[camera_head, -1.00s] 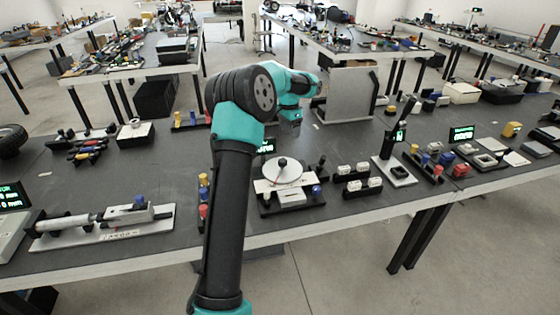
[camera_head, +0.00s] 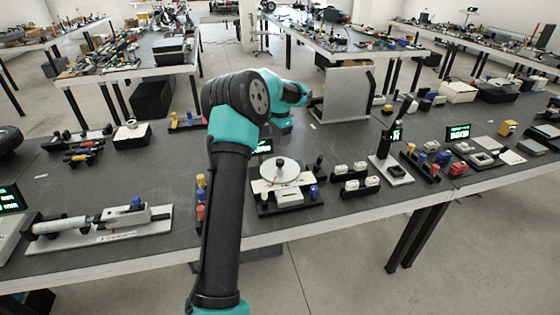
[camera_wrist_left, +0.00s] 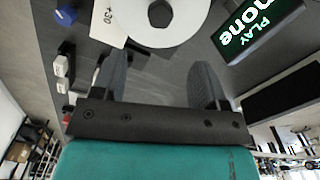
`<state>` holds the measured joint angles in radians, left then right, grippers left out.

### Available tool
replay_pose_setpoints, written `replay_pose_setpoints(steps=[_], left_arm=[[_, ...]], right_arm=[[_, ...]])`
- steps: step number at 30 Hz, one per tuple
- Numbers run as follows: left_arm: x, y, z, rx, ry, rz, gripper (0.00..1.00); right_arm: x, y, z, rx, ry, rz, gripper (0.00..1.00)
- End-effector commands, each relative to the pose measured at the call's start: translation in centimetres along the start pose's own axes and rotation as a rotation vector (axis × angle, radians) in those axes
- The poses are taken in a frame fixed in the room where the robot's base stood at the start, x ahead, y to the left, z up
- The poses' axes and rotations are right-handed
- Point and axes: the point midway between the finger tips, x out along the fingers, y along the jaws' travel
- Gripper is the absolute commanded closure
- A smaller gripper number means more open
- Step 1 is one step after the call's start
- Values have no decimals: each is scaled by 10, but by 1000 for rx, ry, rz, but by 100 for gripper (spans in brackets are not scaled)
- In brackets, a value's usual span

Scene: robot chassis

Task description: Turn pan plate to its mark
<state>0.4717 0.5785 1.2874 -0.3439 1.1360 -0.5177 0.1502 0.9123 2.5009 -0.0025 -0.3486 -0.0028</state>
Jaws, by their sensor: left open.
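The pan plate (camera_head: 287,175) is a white disc with a dark knob (camera_head: 280,162) on top. It sits on a pale base plate (camera_head: 262,186) over a black stand on the near table. In the left wrist view the pan plate (camera_wrist_left: 190,28) is at the top, and beside it the base carries a printed +30 label (camera_wrist_left: 104,16). My left gripper (camera_wrist_left: 160,72) is open and empty, with its fingers pointing toward the disc and apart from the knob. In the head view my arm hides most of the fingers. My right gripper is in neither view.
A lit display (camera_wrist_left: 258,28) stands close beside the disc. White blocks on black holders (camera_head: 355,178) and an upright device (camera_head: 392,160) stand to the right. Coloured pegs (camera_head: 201,195) stand left of the base, partly behind my arm. A grey panel (camera_head: 345,95) stands behind.

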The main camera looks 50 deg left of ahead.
Motion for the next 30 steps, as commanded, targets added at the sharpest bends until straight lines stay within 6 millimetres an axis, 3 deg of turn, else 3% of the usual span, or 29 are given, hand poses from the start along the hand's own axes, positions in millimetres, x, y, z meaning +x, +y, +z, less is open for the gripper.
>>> replay_pose_setpoints(steps=[18, 24, 30], left_arm=[[103, 0, 0, -1, -1, 1, 33], [116, 0, 0, 0, 1, 0, 33], [118, 0, 0, -1, 2, -1, 33]], right_arm=[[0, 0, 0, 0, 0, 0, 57], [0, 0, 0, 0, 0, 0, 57], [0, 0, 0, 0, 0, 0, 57]])
